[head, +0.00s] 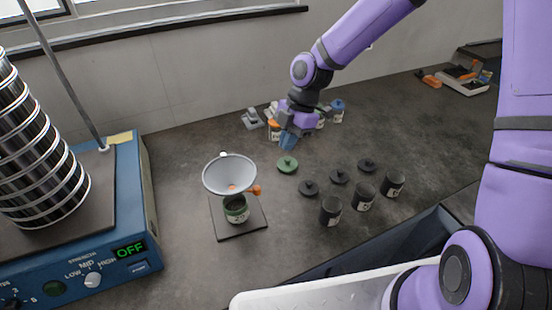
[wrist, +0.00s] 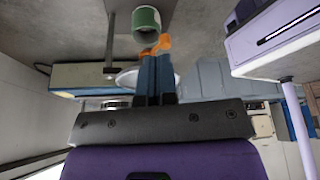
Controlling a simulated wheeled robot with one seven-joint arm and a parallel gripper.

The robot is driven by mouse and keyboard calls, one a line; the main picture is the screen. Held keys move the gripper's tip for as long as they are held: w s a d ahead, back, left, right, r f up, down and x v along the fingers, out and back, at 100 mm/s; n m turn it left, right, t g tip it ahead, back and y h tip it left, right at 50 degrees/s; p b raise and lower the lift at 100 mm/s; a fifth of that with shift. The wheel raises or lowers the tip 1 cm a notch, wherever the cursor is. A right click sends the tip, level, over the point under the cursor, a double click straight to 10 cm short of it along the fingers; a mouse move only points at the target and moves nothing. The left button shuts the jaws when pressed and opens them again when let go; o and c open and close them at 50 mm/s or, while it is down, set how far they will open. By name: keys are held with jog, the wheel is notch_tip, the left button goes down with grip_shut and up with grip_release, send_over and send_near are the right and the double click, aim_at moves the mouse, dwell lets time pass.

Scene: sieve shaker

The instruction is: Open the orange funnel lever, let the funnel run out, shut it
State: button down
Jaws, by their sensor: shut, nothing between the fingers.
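The grey funnel (head: 229,175) stands over an open green jar (head: 236,209) on a dark square plate (head: 246,228). A small orange spot shows at the funnel's bottom; I cannot tell whether material is left in it. The orange lever (head: 256,190) sticks out on the funnel's right side. My gripper (head: 288,140) is shut and empty, behind and to the right of the funnel, apart from the lever. In the wrist view my blue fingers (wrist: 155,56) point toward the orange lever (wrist: 162,44) and green jar (wrist: 147,22), and partly hide the pale funnel (wrist: 126,79).
A green lid (head: 287,166) lies near my gripper. Several dark jars (head: 363,195) and black lids (head: 339,177) stand to the right. More jars (head: 337,111) stand behind my gripper. The blue sieve shaker (head: 148,190), its display reading OFF, is at left.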

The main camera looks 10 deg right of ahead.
aim_at(249, 190)
jog(key=s+a+f, duration=0.3)
jog(key=a+f, duration=0.3)
jog(key=f, duration=0.2)
jog(key=shift+s+f, duration=0.35)
jog(key=shift+s, duration=0.05)
jog(key=shift+a, duration=0.1)
